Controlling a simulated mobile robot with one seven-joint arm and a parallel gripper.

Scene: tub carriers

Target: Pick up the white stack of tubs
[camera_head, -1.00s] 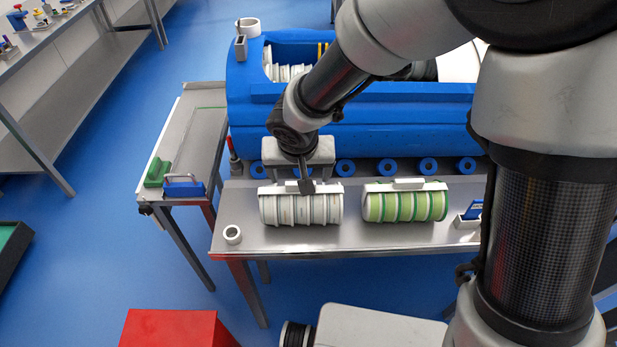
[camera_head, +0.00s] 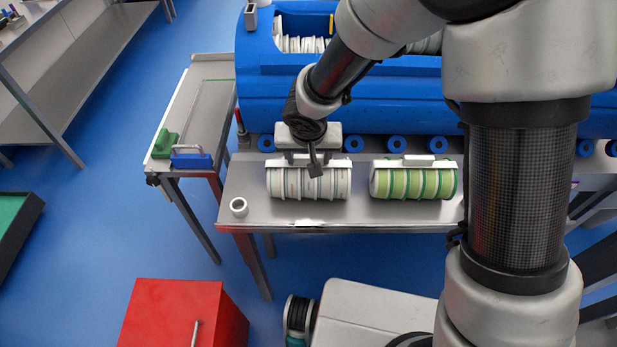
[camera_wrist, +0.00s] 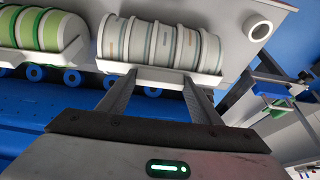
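The white stack of tubs (camera_head: 335,184) lies on its side in a white carrier on the metal table; it also shows in the wrist view (camera_wrist: 150,45). My gripper (camera_head: 307,157) is at the carrier's back edge, just behind the stack. In the wrist view my gripper (camera_wrist: 152,84) has its two fingers wide apart, with the carrier's white ledge (camera_wrist: 150,76) between or just beyond their tips. I cannot tell whether the fingers touch it. Part of my arm hides some of the stack in the head view.
A green stack of tubs (camera_head: 413,183) lies to the right on the same table (camera_head: 270,213). A white ring (camera_head: 238,207) sits at the left. The blue machine (camera_head: 400,85) stands close behind. A side table (camera_head: 205,110) holds green and blue blocks. A red cabinet (camera_head: 180,315) is in front.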

